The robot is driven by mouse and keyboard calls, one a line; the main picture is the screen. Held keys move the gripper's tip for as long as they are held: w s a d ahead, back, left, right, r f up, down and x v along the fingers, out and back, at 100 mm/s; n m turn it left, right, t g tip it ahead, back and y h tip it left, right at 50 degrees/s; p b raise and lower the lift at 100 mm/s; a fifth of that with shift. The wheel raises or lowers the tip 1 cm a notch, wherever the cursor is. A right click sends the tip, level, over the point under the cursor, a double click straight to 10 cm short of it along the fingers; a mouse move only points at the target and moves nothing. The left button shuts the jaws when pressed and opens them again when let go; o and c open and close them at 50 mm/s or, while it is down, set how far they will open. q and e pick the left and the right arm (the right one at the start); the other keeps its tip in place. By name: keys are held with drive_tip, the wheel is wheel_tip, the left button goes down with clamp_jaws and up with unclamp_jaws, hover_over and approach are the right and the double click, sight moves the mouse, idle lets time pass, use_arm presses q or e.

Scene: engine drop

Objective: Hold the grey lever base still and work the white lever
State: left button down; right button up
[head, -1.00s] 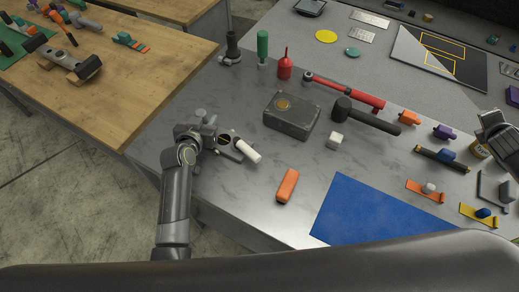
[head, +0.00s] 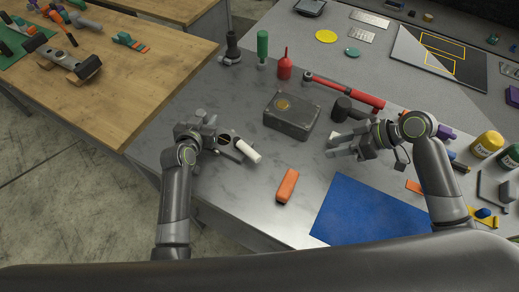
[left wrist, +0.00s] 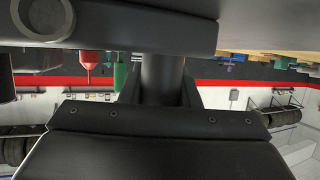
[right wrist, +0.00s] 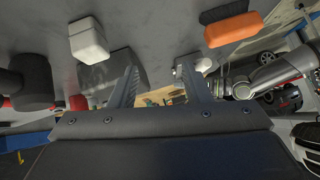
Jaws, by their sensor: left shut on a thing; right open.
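The grey lever base (head: 224,138) stands near the table's left front edge, largely hidden by my left gripper (head: 216,140). My left gripper is shut on it; in the left wrist view a dark post (left wrist: 162,80) shows between the fingers. The white lever (head: 248,151) sticks out from the base to the lower right. It also shows small in the right wrist view (right wrist: 202,65), beyond my right fingertips. My right gripper (head: 332,145) is open and empty, pointing left, well to the right of the lever and apart from it.
A white cube (right wrist: 88,40) lies close to my right fingers. A black mallet (head: 342,108) and a blue mat (head: 365,212) are near my right arm. Bare table surrounds the lever.

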sight(246, 151)
drive_tip(key=a+f+m+y, duration=0.1)
drive_tip(key=a+m, duration=0.1)
drive_tip(key=a, duration=0.4)
drive_tip(key=w+a+f+m+y, duration=0.1)
drive_tip(key=a+m+y, duration=0.1)
drive_tip(key=a, duration=0.5)
drive_tip(key=w+a+f+m+g+y, duration=0.1)
drive_tip(key=a+f+m, duration=0.1)
drive_tip(key=a, duration=0.5)
drive_tip(key=shift+w+a, duration=0.1)
drive_tip(key=shift+w, duration=0.15)
drive_tip(key=shift+f, duration=0.1)
clamp_jaws()
drive_tip(key=shift+m, duration=0.3)
